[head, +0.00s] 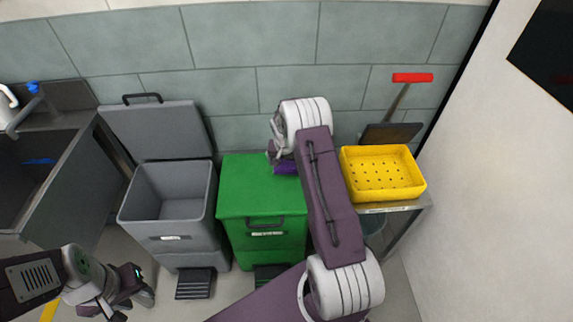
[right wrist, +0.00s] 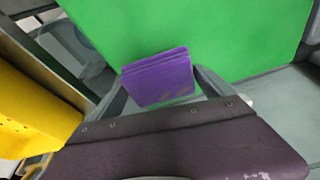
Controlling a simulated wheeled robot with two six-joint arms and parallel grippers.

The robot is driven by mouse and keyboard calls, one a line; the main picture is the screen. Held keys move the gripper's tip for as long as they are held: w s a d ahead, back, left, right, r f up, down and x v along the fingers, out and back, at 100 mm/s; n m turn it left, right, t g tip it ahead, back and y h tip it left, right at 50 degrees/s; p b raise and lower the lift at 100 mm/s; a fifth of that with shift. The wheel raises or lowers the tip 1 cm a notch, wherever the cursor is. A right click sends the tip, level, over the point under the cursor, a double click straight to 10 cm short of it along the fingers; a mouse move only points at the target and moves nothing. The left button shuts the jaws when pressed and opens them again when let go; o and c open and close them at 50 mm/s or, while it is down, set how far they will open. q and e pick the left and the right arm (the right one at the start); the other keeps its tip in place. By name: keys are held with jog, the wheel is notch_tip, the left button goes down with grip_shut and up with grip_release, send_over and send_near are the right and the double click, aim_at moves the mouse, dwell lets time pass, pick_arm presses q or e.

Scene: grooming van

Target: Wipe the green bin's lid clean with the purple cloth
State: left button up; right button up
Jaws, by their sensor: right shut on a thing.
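The green bin (head: 265,237) stands in the middle of the head view with its green lid (head: 250,190) shut. No distinct dirt shows on the visible lid. My right gripper (head: 275,157) is at the lid's back right part, shut on the folded purple cloth (head: 286,169). In the right wrist view the cloth (right wrist: 158,78) sits between the fingers, with the green lid (right wrist: 225,40) behind it. I cannot tell whether the cloth touches the lid. My right arm hides the lid's right edge. My left gripper (head: 130,288) is low at the left, away from the bins; its jaw opening is unclear.
A grey bin (head: 168,190) with its lid raised stands left of the green one. A yellow perforated basket (head: 383,174) sits on a small stand at the right, beside a red-handled tool (head: 412,78). A sink (head: 40,150) is at far left. The tiled wall is close behind.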

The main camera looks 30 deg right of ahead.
notch_tip(320, 180, up, 3)
jog(key=shift+d+f+p, duration=0.1)
jog(key=shift+d+p, duration=0.05)
jog(key=shift+p, duration=0.75)
jog(key=shift+r+p, duration=0.7)
jog(key=shift+r, duration=0.25)
